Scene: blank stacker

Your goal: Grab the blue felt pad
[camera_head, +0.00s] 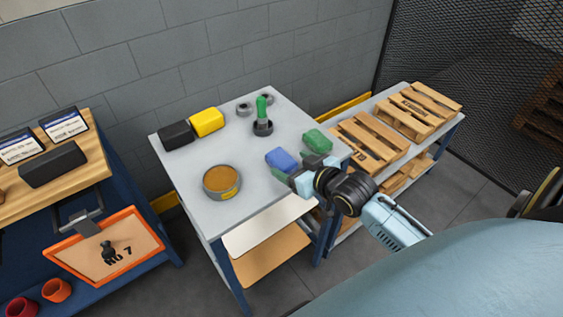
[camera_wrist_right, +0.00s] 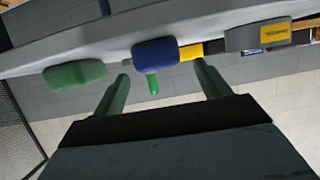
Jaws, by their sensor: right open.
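The blue felt pad (camera_head: 281,159) lies on the grey table (camera_head: 190,205) near its right front edge. In the right wrist view the blue pad (camera_wrist_right: 155,52) is ahead of my right gripper (camera_wrist_right: 162,72), between the lines of its two fingers. My right gripper (camera_head: 297,170) is open and empty, at the table's right edge, just on the near side of the pad. In the head view its fingers partly overlap the pad's near side. Whether they touch it I cannot tell. My left gripper is not in view.
A green pad (camera_head: 317,139) lies close right of the blue one. A green-handled stamp (camera_head: 262,122), a round brown-topped tin (camera_head: 221,181), yellow (camera_head: 207,121) and black (camera_head: 176,135) blocks share the table. Wooden pallets (camera_head: 370,141) stand on a right-hand shelf.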

